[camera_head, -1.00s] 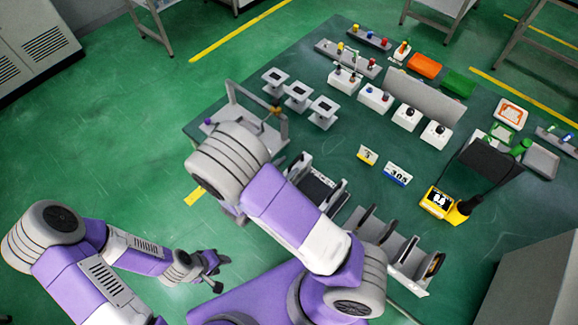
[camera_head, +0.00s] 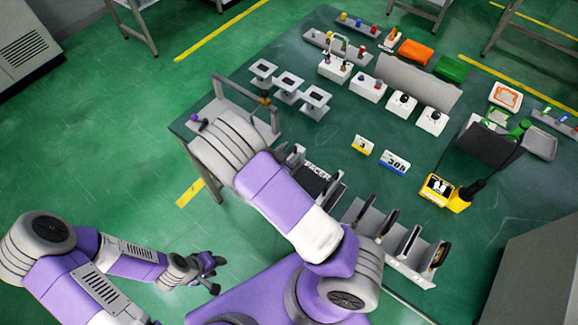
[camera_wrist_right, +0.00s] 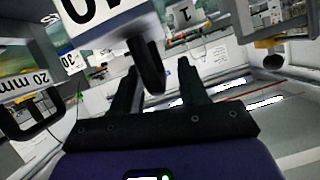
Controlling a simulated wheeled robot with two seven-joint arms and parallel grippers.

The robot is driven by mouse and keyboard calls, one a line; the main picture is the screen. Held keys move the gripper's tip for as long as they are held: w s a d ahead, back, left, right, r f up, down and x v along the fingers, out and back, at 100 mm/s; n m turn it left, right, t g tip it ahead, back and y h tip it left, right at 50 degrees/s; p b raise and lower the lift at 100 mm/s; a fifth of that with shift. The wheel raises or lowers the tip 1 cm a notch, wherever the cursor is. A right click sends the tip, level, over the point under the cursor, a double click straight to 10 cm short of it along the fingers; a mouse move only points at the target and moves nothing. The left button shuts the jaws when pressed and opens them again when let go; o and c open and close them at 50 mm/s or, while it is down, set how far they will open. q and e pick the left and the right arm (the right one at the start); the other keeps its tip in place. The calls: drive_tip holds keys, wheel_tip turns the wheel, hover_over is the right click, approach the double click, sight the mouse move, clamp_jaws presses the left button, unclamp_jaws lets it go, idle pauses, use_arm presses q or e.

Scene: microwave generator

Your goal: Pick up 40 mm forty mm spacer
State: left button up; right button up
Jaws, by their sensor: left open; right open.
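In the right wrist view, a white block (camera_wrist_right: 108,22) with a large black, partly cut-off number ending in 0 hangs at the top; I take it for the 40 mm spacer. A black handle (camera_wrist_right: 148,68) sticks out from it. My right gripper (camera_wrist_right: 157,70) is open, with one dark finger on each side of this handle; contact cannot be told. In the head view my right arm hides that gripper. My left gripper (camera_head: 208,270) looks open and empty, off the table at lower left.
In the head view, a grey rack (camera_head: 395,262) with black-handled pieces stands at the table's near edge. A yellow device (camera_head: 437,188) is to its right.

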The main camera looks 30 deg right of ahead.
clamp_jaws()
drive_tip(key=shift+w, duration=0.1)
idle(1.3)
